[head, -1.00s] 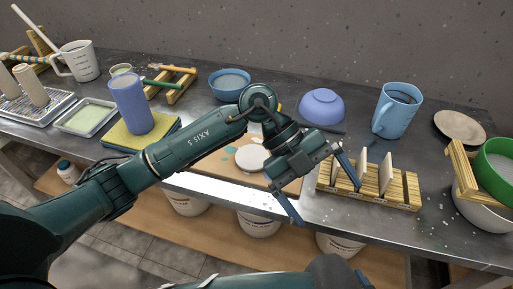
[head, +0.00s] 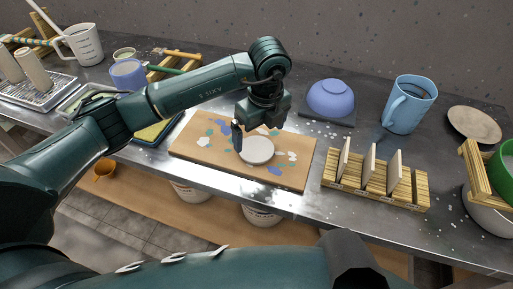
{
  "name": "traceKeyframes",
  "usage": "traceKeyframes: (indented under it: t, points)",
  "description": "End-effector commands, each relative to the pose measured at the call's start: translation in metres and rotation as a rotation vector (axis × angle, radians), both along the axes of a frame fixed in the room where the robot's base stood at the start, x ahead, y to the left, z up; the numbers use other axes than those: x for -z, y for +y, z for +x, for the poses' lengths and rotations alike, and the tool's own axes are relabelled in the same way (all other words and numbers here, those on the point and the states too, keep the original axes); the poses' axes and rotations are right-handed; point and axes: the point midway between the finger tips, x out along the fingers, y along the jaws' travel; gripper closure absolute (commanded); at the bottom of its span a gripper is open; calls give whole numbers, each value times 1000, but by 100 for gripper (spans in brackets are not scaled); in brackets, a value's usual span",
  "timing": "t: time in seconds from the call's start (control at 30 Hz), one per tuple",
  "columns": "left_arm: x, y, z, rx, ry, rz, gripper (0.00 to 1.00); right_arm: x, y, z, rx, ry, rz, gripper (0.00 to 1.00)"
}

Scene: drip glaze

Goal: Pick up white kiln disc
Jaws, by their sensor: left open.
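The white kiln disc (head: 257,151) lies flat on a paint-stained wooden board (head: 190,148) in the middle of the table. My left gripper (head: 246,139) points down just behind and above the disc, over the board. It is open and holds nothing. One dark finger shows at the disc's left edge; the other finger is mostly hidden, and I cannot tell whether either touches the disc. My right gripper is not in view.
Right of the board stands a wooden rack (head: 376,190) with upright pale tiles. Behind are an upturned blue bowl (head: 331,98) and a blue pitcher (head: 408,105).

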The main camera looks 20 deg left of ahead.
Motion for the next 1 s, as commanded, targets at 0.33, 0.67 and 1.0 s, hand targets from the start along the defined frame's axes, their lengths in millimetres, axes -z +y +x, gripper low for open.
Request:
traceKeyframes:
  t: [0.33,0.67,1.0]
  points:
    - [45,7,1,1,4,0,0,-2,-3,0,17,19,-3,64]
    - [51,7,1,2,1,-1,2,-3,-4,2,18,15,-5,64]
    - [50,7,1,2,1,-1,30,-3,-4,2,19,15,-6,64]
